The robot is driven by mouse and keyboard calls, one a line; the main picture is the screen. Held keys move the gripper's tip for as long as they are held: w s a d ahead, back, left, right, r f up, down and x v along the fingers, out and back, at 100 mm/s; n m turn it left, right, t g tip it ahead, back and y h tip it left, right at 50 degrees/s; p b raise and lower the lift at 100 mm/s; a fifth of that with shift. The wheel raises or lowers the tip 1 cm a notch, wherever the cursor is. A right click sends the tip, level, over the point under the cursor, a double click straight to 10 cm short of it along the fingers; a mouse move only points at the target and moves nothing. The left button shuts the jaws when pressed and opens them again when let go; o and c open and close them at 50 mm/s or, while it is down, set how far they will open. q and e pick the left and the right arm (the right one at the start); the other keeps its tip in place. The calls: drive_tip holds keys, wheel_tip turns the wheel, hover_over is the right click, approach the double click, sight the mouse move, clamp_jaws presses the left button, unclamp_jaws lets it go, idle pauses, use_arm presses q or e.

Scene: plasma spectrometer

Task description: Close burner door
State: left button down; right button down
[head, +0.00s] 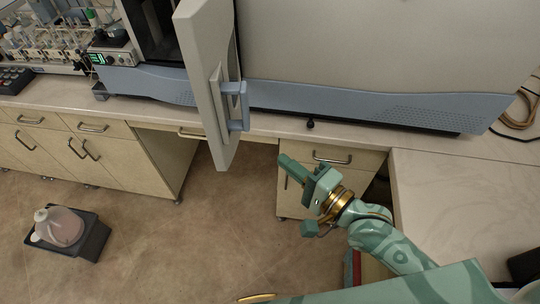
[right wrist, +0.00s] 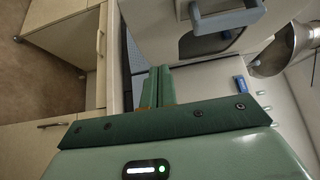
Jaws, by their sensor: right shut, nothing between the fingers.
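The burner door (head: 208,70) is a light grey panel with a blue-grey handle (head: 238,107). In the head view it stands open, swung out from the spectrometer (head: 370,55) over the counter's front edge. Behind it the dark burner compartment (head: 158,32) is exposed. My right gripper (head: 284,161) is shut and empty, to the right of the door's lower end and apart from it. In the right wrist view the shut fingers (right wrist: 158,82) point toward the spectrometer, and a handle (right wrist: 228,20) shows at the top. My left gripper is not in view.
The counter (head: 270,122) runs along the front of the spectrometer, with drawers (head: 325,158) below. A side counter (head: 460,190) lies right of my right arm. A jug (head: 58,227) stands in a black tray on the floor. Glassware (head: 60,40) fills the back left.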

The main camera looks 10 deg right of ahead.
sight(228, 133)
drive_tip(key=w+a, duration=0.2)
drive_tip(key=a, duration=0.1)
drive_tip(key=w+a, duration=0.5)
drive_tip(key=a, duration=0.1)
drive_tip(key=shift+w+a+b, duration=0.1)
drive_tip(key=shift+w+b, duration=0.05)
drive_tip(key=shift+b, duration=0.15)
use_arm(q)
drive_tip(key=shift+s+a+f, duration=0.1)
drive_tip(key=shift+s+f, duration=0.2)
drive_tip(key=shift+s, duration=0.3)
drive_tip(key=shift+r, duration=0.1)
use_arm(e)
drive_tip(key=shift+r, duration=0.1)
